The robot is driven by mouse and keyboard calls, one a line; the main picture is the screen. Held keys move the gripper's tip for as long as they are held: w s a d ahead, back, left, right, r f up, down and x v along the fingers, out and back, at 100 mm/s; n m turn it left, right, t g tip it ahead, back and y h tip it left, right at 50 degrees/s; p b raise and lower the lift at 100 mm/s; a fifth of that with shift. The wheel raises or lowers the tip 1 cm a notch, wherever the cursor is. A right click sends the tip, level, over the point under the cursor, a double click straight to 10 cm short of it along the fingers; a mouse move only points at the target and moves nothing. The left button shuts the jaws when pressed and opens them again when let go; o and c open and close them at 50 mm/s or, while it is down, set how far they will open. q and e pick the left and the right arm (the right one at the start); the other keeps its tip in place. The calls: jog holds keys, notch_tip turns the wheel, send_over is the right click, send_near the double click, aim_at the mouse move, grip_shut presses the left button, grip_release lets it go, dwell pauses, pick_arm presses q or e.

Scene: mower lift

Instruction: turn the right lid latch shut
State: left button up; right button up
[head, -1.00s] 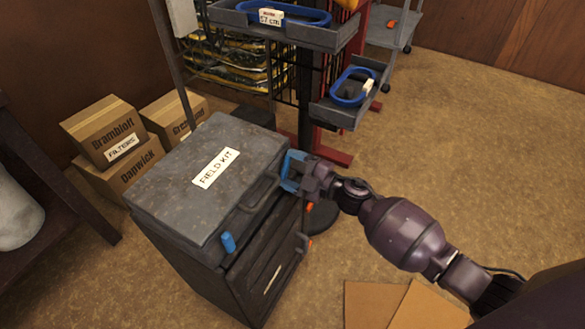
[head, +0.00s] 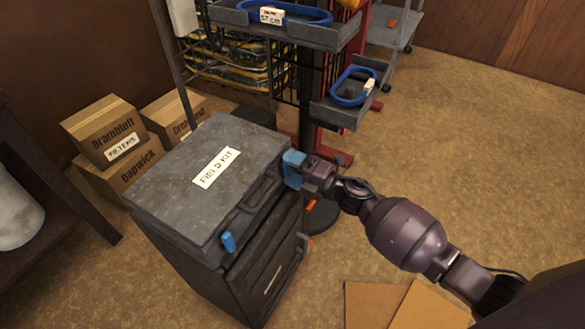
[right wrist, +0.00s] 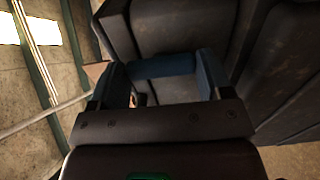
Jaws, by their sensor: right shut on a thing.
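The dark grey case (head: 180,195), labelled FIELD KIT, stands with its lid down. A blue latch (head: 228,242) sits at the near left of its front edge. My right gripper (head: 291,165) is at the far right corner of the lid's front edge, its blue fingers against the case. In the right wrist view, a blue bar that looks like the right lid latch (right wrist: 160,66) spans between the two fingertips, and the gripper is shut on it. In the head view the fingers mostly hide this latch. My left gripper is out of view.
A dark handle (head: 262,192) is on the case front between the latches. A stand with grey trays (head: 340,115) rises just behind my right gripper. Cardboard boxes (head: 118,150) stand behind the case.

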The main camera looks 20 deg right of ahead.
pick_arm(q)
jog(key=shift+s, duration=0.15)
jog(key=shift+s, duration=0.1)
pick_arm(e)
jog(key=o, duration=0.9)
pick_arm(q)
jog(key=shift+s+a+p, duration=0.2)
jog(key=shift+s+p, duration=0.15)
jog(key=shift+p, duration=0.25)
pick_arm(e)
jog(key=v, duration=1)
jog(key=shift+s+d, duration=0.3)
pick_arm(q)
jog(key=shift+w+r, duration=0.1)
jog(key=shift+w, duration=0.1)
